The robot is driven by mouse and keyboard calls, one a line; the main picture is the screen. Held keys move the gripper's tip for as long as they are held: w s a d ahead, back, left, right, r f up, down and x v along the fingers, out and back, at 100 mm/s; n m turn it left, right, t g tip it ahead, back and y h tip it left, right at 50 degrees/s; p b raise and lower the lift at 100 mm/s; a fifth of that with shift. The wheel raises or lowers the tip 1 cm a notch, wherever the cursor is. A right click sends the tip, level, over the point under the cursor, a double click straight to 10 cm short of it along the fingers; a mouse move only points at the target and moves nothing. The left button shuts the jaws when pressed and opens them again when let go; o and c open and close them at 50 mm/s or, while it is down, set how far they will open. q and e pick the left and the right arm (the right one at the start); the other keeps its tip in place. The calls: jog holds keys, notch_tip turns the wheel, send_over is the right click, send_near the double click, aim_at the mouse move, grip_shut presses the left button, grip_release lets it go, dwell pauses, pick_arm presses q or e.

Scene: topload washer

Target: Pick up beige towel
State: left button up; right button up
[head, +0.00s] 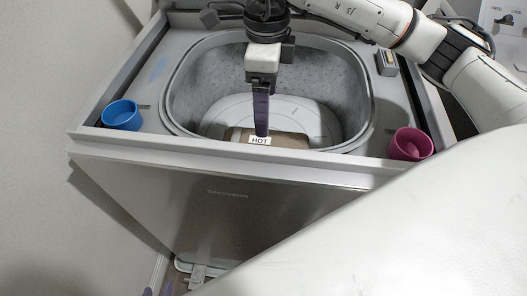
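The beige towel (288,140) lies low in the washer drum, close to the near wall. Only a brownish strip of it shows; the front rim and a small HOT label hide part of it.
The topload washer (150,85) has an open grey drum (205,85) with a raised rim around the gripper. A blue cup (122,115) sits at its left front corner and a pink cup (410,145) at its right front. A wall stands close on the left.

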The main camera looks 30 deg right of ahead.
send_over(265, 141)
notch_tip(265, 141, down, 6)
jog(key=shift+s, duration=0.15)
jog(key=shift+w+f, duration=0.2)
jog(key=shift+f, duration=2.5)
jog(key=c, duration=1.3)
